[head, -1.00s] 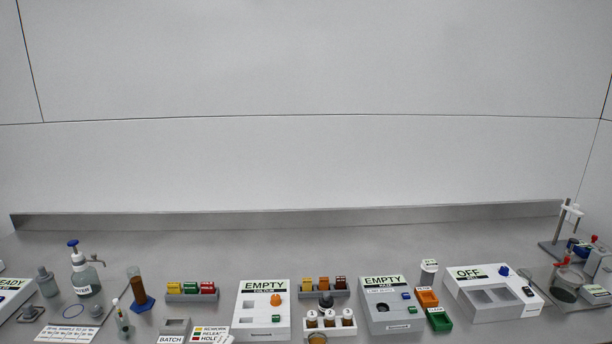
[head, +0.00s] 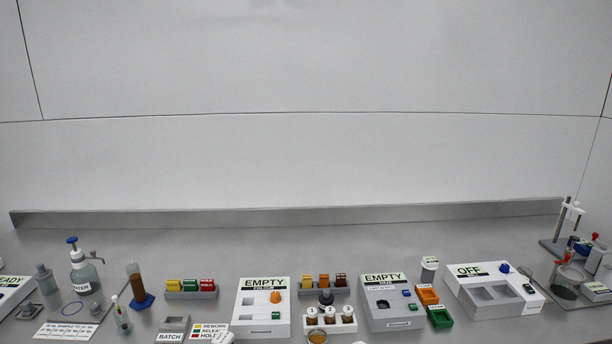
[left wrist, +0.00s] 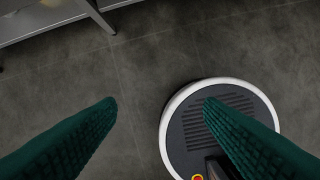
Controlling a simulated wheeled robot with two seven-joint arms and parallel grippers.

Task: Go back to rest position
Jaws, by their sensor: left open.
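My left gripper (left wrist: 158,108) shows in the left wrist view. Its two green, ribbed fingers are wide apart with nothing between them. It hangs over the dark tiled floor, with my round base below the right finger. Neither gripper shows in the head view, and my right gripper is in no view.
The bench (head: 340,247) runs across the bottom of the head view. It carries two boxes marked EMPTY (head: 263,310) (head: 392,308), a box marked OFF (head: 495,298), a pump bottle (head: 85,278) and racks of vials (head: 330,321). A bench frame edge (left wrist: 60,25) is at upper left in the left wrist view.

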